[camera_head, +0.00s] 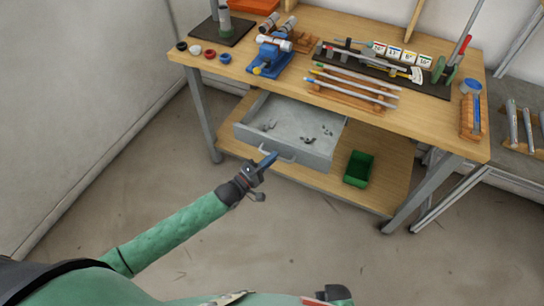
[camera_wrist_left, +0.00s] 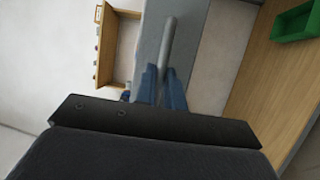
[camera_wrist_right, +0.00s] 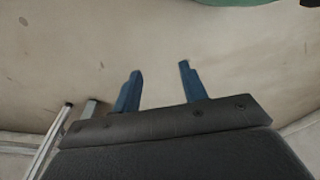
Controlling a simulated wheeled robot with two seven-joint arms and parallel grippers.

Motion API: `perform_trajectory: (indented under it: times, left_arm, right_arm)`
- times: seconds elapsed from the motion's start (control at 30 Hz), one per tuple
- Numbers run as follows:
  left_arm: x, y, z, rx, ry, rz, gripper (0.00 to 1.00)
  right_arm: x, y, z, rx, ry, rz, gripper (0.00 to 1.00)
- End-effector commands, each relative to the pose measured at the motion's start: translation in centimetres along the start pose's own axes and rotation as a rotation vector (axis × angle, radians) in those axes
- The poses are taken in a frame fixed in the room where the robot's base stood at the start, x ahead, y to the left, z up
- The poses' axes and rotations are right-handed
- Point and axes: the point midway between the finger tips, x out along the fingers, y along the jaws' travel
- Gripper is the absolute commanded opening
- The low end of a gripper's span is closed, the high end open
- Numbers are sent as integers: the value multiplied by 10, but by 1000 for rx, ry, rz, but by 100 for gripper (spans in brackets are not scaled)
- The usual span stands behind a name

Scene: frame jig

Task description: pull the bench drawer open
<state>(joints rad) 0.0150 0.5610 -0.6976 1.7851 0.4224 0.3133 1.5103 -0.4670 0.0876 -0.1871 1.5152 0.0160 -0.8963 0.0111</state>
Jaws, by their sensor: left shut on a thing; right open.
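The grey bench drawer (camera_head: 315,146) stands pulled out from under the wooden bench top, with its inside showing. Several small grey parts lie in it. Its bar handle (camera_head: 284,155) is on the front face. My left gripper (camera_head: 268,160) is at the handle, its blue fingers shut on it. In the left wrist view the handle (camera_wrist_left: 169,45) runs between the blue fingers (camera_wrist_left: 162,85), with the grey drawer front behind. My right gripper (camera_wrist_right: 158,85) is open and empty over the bare floor in the right wrist view.
A green bin (camera_head: 358,168) stands on the lower shelf (camera_head: 390,185), right of the drawer. The bench top (camera_head: 215,68) carries a blue vise (camera_head: 270,58), a rod rack (camera_head: 352,92) and other tools. Bare floor (camera_head: 180,265) lies in front of the bench.

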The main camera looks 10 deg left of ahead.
Motion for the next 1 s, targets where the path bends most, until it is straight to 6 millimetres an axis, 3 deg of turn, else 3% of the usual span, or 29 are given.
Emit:
perform_trajectory:
  times: [0.17, 0.2, 0.3, 0.7, 1.0]
  left_arm:
    - [0, -1, 0, 0, 0, -2, 0]
    - [0, -1, 0, 0, 0, -2, 18]
    - [0, -1, 0, 0, 0, -2, 32]
    - [-8, -3, 0, 1, 0, -2, 32]
    - [-51, -4, 0, -1, 0, -3, 32]
  right_arm:
    - [0, 0, -1, 0, 1, 0, 43]
    - [0, 0, -1, 0, 1, 0, 43]
    - [-1, 0, -2, 0, 2, 0, 43]
    - [0, -1, 1, 0, -7, -1, 43]
    - [-44, -12, -12, 8, -22, -17, 43]
